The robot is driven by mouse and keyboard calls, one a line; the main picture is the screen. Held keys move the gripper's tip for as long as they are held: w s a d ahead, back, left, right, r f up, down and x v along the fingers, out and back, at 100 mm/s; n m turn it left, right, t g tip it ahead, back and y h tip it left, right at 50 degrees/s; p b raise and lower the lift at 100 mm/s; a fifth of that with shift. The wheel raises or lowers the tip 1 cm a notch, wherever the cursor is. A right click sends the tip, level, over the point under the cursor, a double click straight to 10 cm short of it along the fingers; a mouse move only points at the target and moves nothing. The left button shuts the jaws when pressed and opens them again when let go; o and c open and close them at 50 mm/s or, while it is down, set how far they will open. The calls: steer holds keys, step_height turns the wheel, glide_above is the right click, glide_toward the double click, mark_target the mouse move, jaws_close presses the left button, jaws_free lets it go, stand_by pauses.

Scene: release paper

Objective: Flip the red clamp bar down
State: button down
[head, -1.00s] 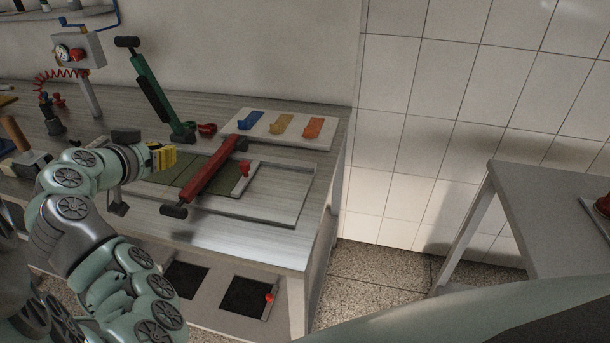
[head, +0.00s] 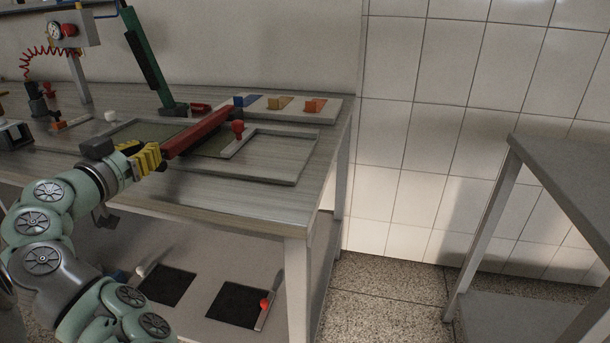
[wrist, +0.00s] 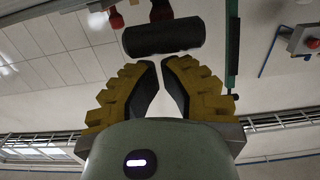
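The red clamp bar (head: 205,130) runs from its hinge near the back of the bench towards my gripper at the front left. I cannot tell from the head view whether it is raised or flat on the panel. My gripper (head: 161,158) has yellow fingers at the bar's near end. In the wrist view the fingertips (wrist: 162,64) are close together with a thin gap and nothing between them. The black cylindrical handle (wrist: 163,37) lies just past the tips, and I cannot tell if they touch. The gripper hides this handle in the head view.
A green bar (head: 147,55) stands raised at the back. A plate with blue, yellow and orange clips (head: 317,104) lies behind the framed panel (head: 290,172). A red knob (head: 238,127) stands beside the red bar. A black block (head: 97,148) is left of my gripper.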

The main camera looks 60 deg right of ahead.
steer(key=shift+f+b, duration=0.7)
steer(key=shift+b, duration=0.05)
steer(key=shift+f, duration=0.3)
steer(key=s+a+r, duration=0.3)
steer(key=a+r, duration=0.2)
steer(key=a, duration=0.5)
steer(key=shift+s+r+h+p, duration=0.3)
steer(key=shift+r+p, duration=0.1)
steer(key=shift+a, duration=0.1)
